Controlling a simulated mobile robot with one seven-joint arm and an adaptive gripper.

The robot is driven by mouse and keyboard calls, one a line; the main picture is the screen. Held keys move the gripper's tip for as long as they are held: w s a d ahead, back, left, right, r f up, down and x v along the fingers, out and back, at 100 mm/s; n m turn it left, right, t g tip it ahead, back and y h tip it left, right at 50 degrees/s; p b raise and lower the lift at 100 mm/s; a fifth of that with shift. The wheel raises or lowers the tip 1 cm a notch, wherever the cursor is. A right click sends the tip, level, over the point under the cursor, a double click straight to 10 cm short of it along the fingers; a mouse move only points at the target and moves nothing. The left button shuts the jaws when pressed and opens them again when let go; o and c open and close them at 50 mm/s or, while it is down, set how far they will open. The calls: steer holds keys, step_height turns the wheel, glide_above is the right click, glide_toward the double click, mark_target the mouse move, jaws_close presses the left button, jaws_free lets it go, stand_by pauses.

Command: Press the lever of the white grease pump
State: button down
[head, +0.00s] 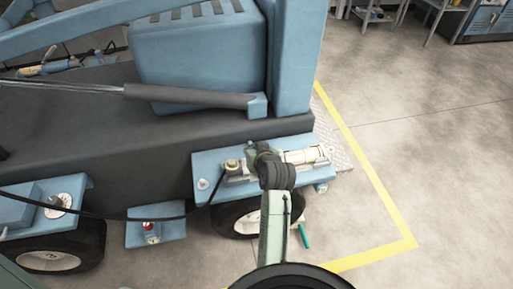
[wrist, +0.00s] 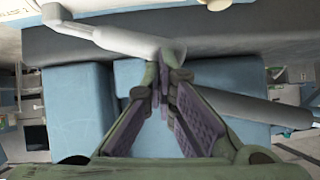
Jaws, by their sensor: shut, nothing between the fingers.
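The white grease pump (head: 304,156) lies on a blue bracket at the side of the blue machine, above a wheel in the head view. A pale grey bar (wrist: 112,38), which looks like the pump's lever, runs from the upper left to just behind the fingertips. I cannot tell whether the fingertips touch it.
The blue bracket (head: 206,171) carries fittings and a black hose. A large grey cylinder (head: 190,96) crosses the machine above. Wheels (head: 237,217) stand below. A green object (head: 304,236) lies on the floor. Open floor extends to the right beyond the yellow line (head: 362,165).

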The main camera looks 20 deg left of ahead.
steer(key=b+v, duration=0.2)
steer(key=v, duration=0.9)
steer(key=shift+a+r, duration=0.25)
steer(key=shift+w, duration=0.15)
steer(key=w+d+r+m+y+b, duration=0.2)
steer(key=w+d+m+y+b, duration=0.1)
steer(key=w+d, duration=0.3)
steer(key=shift+r+m+y+b, duration=0.3)
steer(key=shift+m+b, duration=0.1)
steer(key=shift+b, duration=0.2)
